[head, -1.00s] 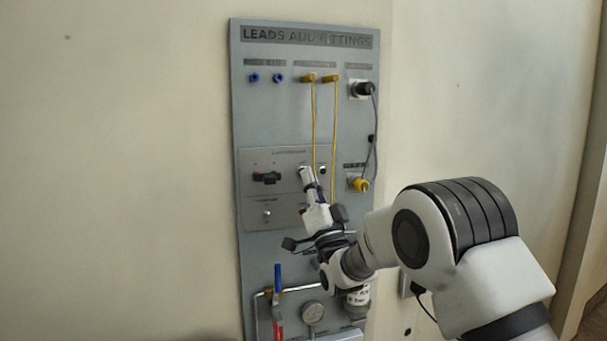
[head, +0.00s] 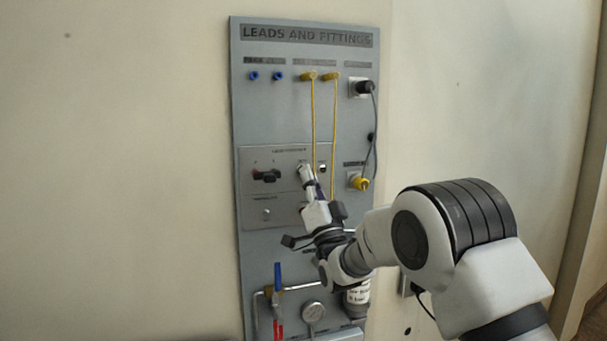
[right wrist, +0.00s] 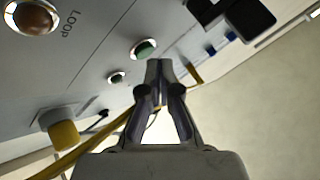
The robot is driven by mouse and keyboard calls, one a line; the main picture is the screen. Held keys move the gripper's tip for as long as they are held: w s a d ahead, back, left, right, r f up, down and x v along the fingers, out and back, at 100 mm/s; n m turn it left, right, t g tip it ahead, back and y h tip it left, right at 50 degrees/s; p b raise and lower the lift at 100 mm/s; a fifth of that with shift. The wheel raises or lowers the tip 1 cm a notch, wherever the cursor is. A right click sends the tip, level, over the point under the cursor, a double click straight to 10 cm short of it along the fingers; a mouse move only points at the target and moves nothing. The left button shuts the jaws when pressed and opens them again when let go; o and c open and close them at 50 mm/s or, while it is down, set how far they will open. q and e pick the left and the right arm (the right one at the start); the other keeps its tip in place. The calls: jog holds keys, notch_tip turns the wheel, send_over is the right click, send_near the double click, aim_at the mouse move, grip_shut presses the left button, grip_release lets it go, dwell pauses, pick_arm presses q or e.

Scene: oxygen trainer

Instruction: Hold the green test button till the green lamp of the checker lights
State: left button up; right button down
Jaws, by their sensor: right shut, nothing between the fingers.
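The checker plate (head: 275,158) is on the grey wall panel. My right gripper (head: 304,173) is shut and empty, its tips at the upper right part of this plate. In the right wrist view the shut fingertips (right wrist: 159,66) are close beside the domed green test button (right wrist: 145,49), which has a bright metal ring. I cannot tell whether they touch it. The tips hide the button in the head view. A small ringed lamp (right wrist: 116,77) is beside the button; it also shows in the head view (head: 323,168). I cannot tell whether it is lit. My left gripper is out of view.
Two yellow leads (head: 313,120) hang close to my right gripper. A black plug (head: 365,88) and a yellow plug (head: 360,184) are at the panel's right. A black knob (head: 267,176) is left of the tips. An orange dome (right wrist: 33,18) is by the word LOOP.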

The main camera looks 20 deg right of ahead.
jog(key=shift+w, duration=0.55)
dwell(0.6)
dwell(1.7)
jog(key=shift+s+f+b, duration=0.2)
jog(key=shift+s+b, duration=0.2)
jog(key=shift+b, duration=0.35)
jog(key=shift+s+r, duration=0.15)
jog(key=shift+s, duration=0.25)
jog(key=s+b, duration=0.4)
jog(key=s, duration=0.1)
jog(key=shift+d, duration=0.1)
